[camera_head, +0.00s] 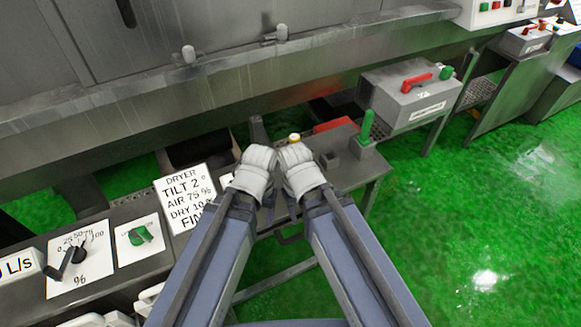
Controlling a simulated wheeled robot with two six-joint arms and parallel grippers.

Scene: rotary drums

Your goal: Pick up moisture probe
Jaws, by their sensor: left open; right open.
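A green upright handle (367,125) stands in a grey block (362,149) on the small metal table; it looks like the moisture probe, but I cannot tell for sure. A small round yellow-and-white object (294,137) shows just beyond my grippers. My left gripper (259,156) and my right gripper (294,154) are close together over the left part of the table, both pale and bulky. Both are open, with nothing seen in them; their fingertips are hard to make out. The green handle is to the right of my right gripper and apart from it.
The small metal table (345,174) also bears a dark grey block (330,160). A red object (334,125) lies behind. A grey box with a red lever (412,92) stands at right. A sign (184,197) and dial panels (80,258) are at left. Green floor is open at right.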

